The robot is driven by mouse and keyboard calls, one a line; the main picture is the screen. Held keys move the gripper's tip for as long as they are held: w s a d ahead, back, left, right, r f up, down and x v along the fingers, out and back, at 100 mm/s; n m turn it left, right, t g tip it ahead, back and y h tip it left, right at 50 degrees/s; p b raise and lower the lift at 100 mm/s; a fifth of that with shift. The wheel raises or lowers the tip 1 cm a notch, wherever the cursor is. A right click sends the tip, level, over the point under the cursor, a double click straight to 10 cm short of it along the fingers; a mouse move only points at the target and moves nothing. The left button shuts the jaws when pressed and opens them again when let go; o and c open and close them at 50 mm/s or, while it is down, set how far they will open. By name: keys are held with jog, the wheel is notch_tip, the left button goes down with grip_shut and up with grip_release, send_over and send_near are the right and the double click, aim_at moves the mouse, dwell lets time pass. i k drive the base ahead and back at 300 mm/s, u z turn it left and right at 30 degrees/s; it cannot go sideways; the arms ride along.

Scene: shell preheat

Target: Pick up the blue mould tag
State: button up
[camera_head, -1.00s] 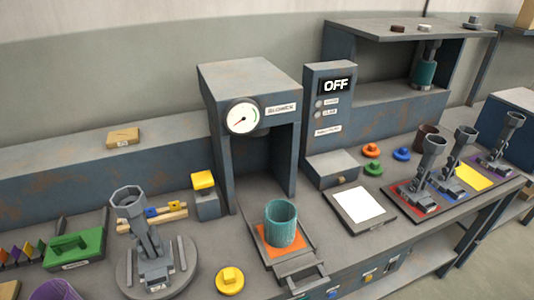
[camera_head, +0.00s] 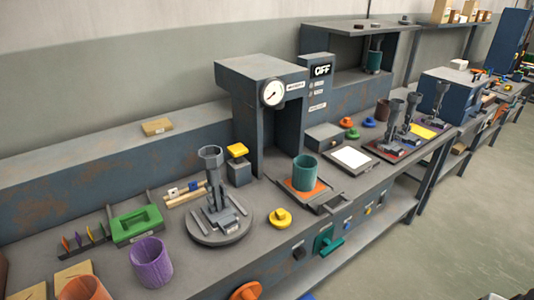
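No label marks out the blue mould tag, and two blue things could fit. A small blue piece (camera_head: 193,187) sits on the wooden rack (camera_head: 180,200) behind the round turntable, too small to make out well. My gripper is not in view.
A grey clamp stand (camera_head: 212,190) rises from the turntable (camera_head: 205,238) in front of the rack. The gauge press (camera_head: 262,75) holds a teal cup (camera_head: 305,172) at its front. A purple cup (camera_head: 151,263) and green block (camera_head: 137,224) stand at left.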

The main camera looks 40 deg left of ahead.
aim_at(192, 186)
jog(key=u, duration=2.45)
jog(key=i, duration=1)
jog(key=z, duration=0.05)
